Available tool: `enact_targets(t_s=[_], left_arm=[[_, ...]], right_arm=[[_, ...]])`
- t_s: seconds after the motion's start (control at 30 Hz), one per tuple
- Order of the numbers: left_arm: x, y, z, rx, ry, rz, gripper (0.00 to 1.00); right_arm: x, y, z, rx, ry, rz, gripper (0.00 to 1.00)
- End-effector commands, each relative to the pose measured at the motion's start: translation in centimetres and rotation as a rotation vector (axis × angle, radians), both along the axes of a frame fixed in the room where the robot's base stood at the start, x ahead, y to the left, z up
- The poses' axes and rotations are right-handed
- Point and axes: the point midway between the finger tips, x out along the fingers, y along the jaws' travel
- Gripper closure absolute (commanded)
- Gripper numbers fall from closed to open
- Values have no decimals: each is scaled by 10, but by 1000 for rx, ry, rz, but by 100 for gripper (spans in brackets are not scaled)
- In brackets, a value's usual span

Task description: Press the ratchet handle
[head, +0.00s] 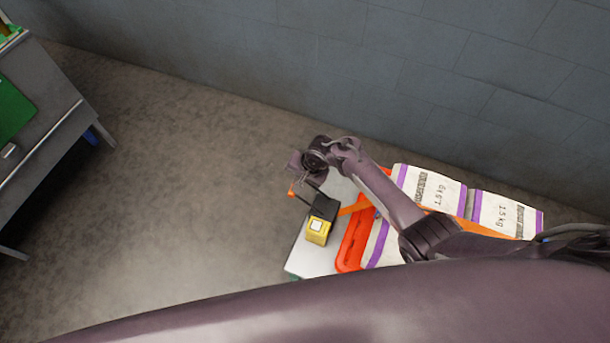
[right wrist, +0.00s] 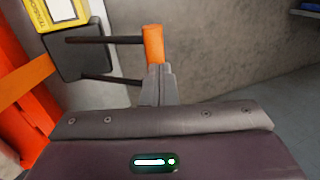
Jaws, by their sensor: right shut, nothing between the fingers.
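The ratchet handle has an orange grip (head: 292,193), which also shows in the right wrist view (right wrist: 154,44). It stands out on two dark rods from a black block (head: 323,207) beside a yellow housing (head: 318,231). The black block also shows in the right wrist view (right wrist: 80,58). My right gripper (right wrist: 154,80) is shut with nothing between its fingers. Its fingertips are right at the near end of the orange grip; I cannot tell whether they touch it. In the head view the right gripper (head: 294,172) is small and partly hidden by its wrist. My left gripper is out of view.
An orange strap (head: 355,207) runs from the ratchet towards white sacks (head: 435,190) with purple bands and an orange-red pallet (head: 352,245). My right arm covers part of the sacks. A grey wall stands behind. A table (head: 50,125) is at far left; floor between is clear.

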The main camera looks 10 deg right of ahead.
Motion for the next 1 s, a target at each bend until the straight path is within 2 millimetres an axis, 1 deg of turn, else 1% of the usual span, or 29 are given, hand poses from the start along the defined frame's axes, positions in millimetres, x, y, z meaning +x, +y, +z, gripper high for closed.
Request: enact_targets(t_s=[0.03,0.1,0.33,0.4,0.63,1.0], left_arm=[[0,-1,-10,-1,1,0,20],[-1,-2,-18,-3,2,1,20],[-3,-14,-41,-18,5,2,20],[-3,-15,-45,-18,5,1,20],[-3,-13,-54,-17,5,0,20],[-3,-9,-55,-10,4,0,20]], right_arm=[[4,7,-10,-33,24,1,100],[7,12,-16,-79,56,0,100],[15,22,-33,-207,142,0,100],[15,24,-38,-202,139,-2,100],[19,28,-44,-201,137,-4,100],[19,29,-46,-198,137,-4,100]])
